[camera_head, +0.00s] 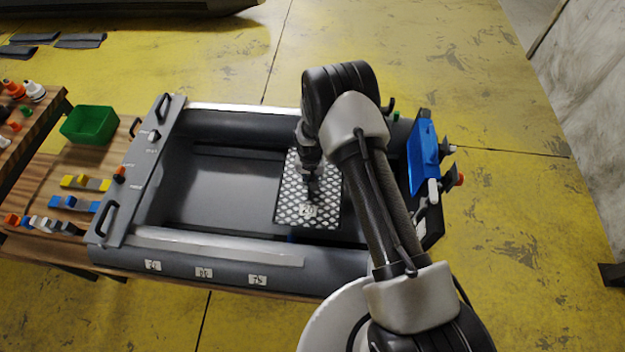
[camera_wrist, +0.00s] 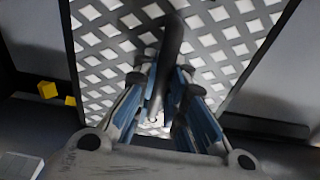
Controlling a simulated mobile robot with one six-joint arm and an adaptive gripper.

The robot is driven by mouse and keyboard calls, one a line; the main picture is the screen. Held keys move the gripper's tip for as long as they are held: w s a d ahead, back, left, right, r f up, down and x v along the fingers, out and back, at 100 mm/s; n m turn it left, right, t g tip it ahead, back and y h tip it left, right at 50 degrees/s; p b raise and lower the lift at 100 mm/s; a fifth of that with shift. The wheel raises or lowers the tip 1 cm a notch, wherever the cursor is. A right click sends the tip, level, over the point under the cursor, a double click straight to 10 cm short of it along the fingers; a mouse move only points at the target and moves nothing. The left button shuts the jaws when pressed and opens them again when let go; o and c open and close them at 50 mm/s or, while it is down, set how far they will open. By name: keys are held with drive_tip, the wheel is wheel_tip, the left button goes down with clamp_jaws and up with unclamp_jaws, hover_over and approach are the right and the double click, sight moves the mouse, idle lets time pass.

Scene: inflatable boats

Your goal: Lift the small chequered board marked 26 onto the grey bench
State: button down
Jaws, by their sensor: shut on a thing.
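The chequered board (camera_head: 322,215), dark with pale diamonds, is inside the dark grey boat at its right part. A white label on its near end is too blurred to read surely. My gripper (camera_head: 312,185) is over the board, shut on a dark upright bar, apparently its handle (camera_wrist: 172,45). The wrist view shows the board (camera_wrist: 215,40) close behind the fingers (camera_wrist: 158,95). I cannot tell whether the board is raised off the boat floor. A grey panel (camera_head: 138,185) with two black handles lies across the boat's left end and may be the bench.
The boat's dark floor (camera_head: 220,190) left of the board is clear. A blue tray (camera_head: 423,150) stands at the boat's right end. A green bin (camera_head: 90,125) and several coloured parts lie on the wooden table (camera_head: 55,170) at left. My arm hides part of the right side.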

wheel_tip(320, 180, up, 14)
drive_tip(key=p, duration=0.6)
drive_tip(key=shift+f+p, duration=0.2)
drive_tip(key=shift+p, duration=0.15)
idle(0.9)
